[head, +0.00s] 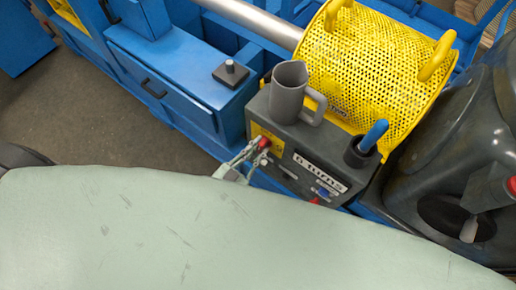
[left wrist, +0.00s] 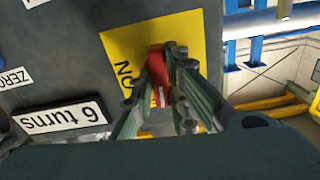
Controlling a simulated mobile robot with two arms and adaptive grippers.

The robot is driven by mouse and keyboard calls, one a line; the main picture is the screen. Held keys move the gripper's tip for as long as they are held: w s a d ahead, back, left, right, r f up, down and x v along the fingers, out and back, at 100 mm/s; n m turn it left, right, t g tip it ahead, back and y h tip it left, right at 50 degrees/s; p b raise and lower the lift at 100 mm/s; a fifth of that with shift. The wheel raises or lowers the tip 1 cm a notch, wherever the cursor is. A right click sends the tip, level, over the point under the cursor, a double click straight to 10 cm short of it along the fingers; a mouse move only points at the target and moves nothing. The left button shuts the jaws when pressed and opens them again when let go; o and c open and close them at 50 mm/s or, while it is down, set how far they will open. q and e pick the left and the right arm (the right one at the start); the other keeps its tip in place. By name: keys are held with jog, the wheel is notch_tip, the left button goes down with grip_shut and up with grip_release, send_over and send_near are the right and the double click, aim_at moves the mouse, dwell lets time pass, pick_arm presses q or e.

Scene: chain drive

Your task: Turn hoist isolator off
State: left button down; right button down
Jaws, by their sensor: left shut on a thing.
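The hoist isolator is a red handle (head: 264,143) on a yellow plate (head: 259,137) at the left end of the dark grey control box's front face. In the left wrist view the red handle (left wrist: 157,72) stands in front of the yellow plate (left wrist: 128,42), which shows the letters "ON" in part. My left gripper (head: 256,151) is at the handle, with its fingers (left wrist: 168,80) shut on it. The fingers hide part of the handle and plate. My right gripper is not in view.
The control box (head: 318,138) carries a "6 turns" label (head: 319,173), a grey jug (head: 288,93) and a blue-handled tool in a dark cup (head: 359,152). A yellow perforated guard (head: 360,60) stands behind. A blue cabinet (head: 180,75) is left; dark machinery (head: 440,150) is right.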

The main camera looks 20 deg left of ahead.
pick_arm(q)
jog(key=shift+n, duration=0.7)
jog(key=c, duration=1.7)
grip_release()
jog(key=shift+s, duration=0.1)
jog(key=v, duration=1.2)
